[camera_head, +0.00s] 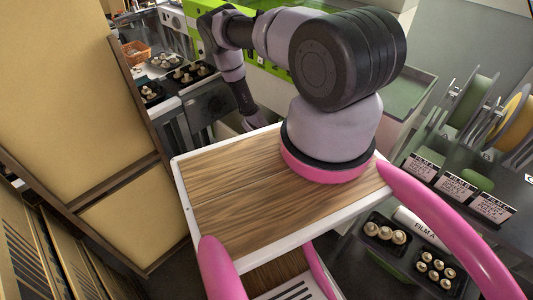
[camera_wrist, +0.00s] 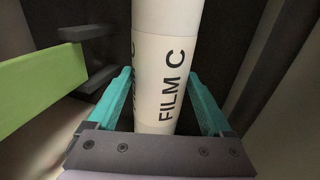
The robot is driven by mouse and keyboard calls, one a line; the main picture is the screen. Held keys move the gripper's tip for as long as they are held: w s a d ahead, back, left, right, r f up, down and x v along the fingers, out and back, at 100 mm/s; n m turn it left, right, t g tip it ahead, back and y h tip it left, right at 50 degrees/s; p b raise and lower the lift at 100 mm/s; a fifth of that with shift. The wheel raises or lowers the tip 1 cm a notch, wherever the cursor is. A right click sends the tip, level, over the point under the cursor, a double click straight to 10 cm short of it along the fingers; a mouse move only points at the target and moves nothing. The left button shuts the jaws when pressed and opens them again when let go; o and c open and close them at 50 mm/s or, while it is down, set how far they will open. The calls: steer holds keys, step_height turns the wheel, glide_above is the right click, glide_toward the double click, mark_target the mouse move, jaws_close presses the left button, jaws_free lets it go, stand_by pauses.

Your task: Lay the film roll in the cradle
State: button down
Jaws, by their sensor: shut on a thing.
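In the wrist view a white film roll (camera_wrist: 166,50) marked FILM C stands lengthwise between the two teal fingers of my gripper (camera_wrist: 157,80). The fingers are shut on it from both sides, and its far end runs out of the top of the picture. In the head view my arm reaches over to the far side, toward the green machine (camera_head: 270,78). My gripper and the held roll are hidden there behind the arm and the wooden top. I cannot make out the cradle for certain in either view.
A light green bar (camera_wrist: 45,100) lies left of the roll in the wrist view. A rack with film label cards (camera_head: 457,187) stands at right, above a white FILM A roll (camera_head: 413,222) and trays of mushrooms (camera_head: 385,238). Tall tan panels (camera_head: 75,90) close off the left.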

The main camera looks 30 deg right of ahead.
steer(key=shift+f, duration=0.3)
jaws_free()
